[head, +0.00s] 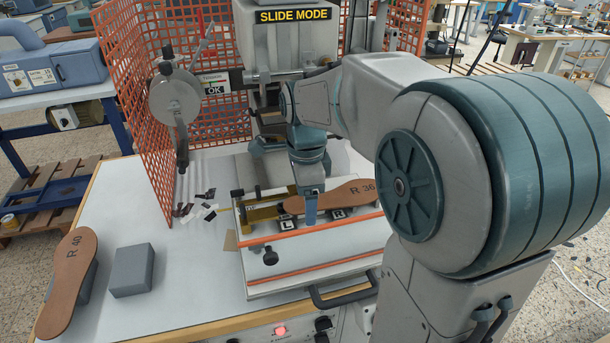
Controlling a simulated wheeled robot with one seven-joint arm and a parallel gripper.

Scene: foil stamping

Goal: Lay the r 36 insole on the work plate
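The brown R 36 insole (352,194) is at the work plate (260,228), over the area with the L and R marks, its printed wide end to the right. My gripper (311,208) points down at the insole's narrower left part. One blue finger shows in front of the insole's near edge. The other finger is hidden, so I cannot tell whether the gripper is shut on the insole. I also cannot tell whether the insole's underside touches the plate.
A brown R 40 insole (70,272) leans on a grey block at the left of the table, beside another grey block (131,270). An orange mesh guard (140,100) and the press (272,50) stand behind the plate. A black handle (343,298) is at the front edge.

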